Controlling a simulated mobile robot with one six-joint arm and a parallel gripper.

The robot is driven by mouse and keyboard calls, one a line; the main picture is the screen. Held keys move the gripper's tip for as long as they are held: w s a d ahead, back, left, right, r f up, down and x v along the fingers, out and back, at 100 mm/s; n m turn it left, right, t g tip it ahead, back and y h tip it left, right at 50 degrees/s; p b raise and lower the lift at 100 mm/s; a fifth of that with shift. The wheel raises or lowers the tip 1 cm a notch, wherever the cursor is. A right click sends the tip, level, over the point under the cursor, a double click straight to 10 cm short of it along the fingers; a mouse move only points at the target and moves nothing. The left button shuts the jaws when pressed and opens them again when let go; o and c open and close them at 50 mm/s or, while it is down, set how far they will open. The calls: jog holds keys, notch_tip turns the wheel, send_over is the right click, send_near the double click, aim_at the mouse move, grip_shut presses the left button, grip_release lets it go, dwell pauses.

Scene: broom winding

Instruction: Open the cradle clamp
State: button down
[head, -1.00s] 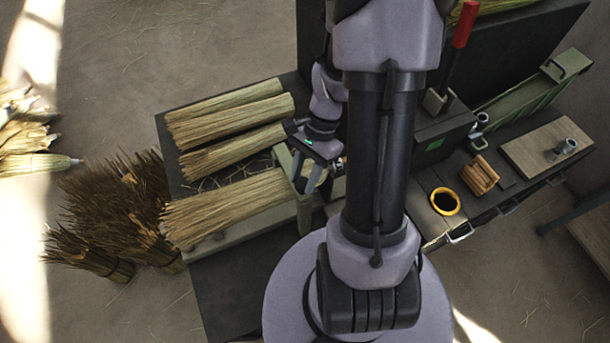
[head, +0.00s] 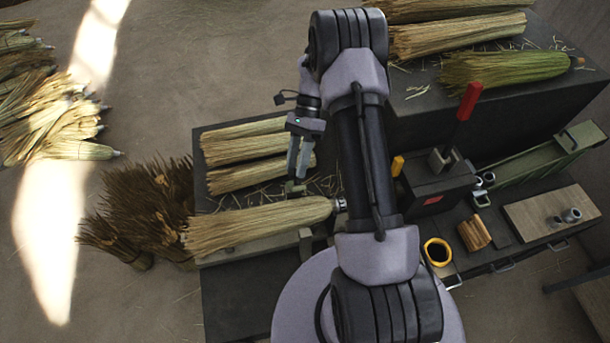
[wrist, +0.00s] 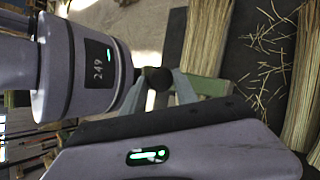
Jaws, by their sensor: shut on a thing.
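A straw broom head (head: 255,225) lies in the cradle (head: 305,243) on the low bench, its metal-ringed end to the right. My gripper (head: 295,183) is just behind this broom, shut on the small green cradle clamp (head: 292,187). The clamp stands clear on the far side of the broom, and nothing green crosses over the straw. In the wrist view the gripper fingers (wrist: 182,88) meet the green clamp piece (wrist: 208,86). The clamp's hinge is hidden.
Several straw bundles (head: 245,145) lie behind on the bench. A black box with a red-handled lever (head: 468,102) and red light stands right of my arm. A yellow ring (head: 437,251) and wooden block (head: 474,232) lie at the right. Dark bristle bundles (head: 140,205) stand left.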

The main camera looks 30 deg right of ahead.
jog(key=w+d+f+g+b, duration=0.1)
jog(key=w+d+b, duration=0.1)
jog(key=w, duration=0.6)
jog(key=shift+d+f+y+b, duration=0.15)
jog(key=shift+d+y+b, duration=0.1)
jog(key=shift+y+b, duration=0.1)
jog(key=shift+w, duration=0.1)
jog(key=c, duration=1)
grip_release()
jog(key=shift+w+a+f+g, duration=0.1)
jog(key=shift+w+a+g, duration=0.1)
jog(key=shift+g, duration=0.1)
jog(key=shift+w+d, duration=0.1)
jog(key=shift+w, duration=0.05)
jog(key=shift+w, duration=0.1)
